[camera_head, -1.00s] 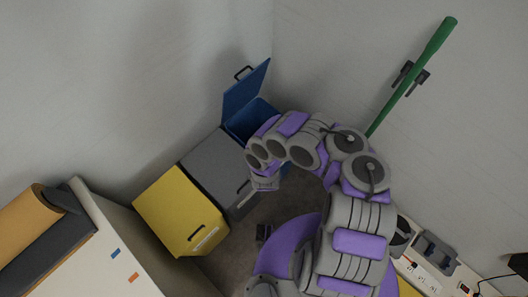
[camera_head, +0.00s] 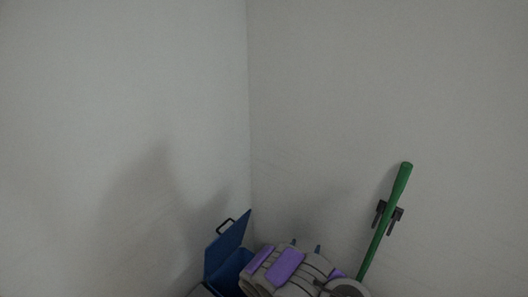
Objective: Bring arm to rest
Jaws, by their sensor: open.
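My arm, grey with purple panels, shows at the bottom middle, cut off by the lower edge. The rest of the gripper is hidden behind the arm.
A blue bin (camera_head: 232,268) with its lid (camera_head: 228,240) raised stands in the corner, left of my arm and partly hidden by it. A green pole (camera_head: 387,215) hangs in a dark wall holder (camera_head: 387,214) at right. Bare walls fill the upper view.

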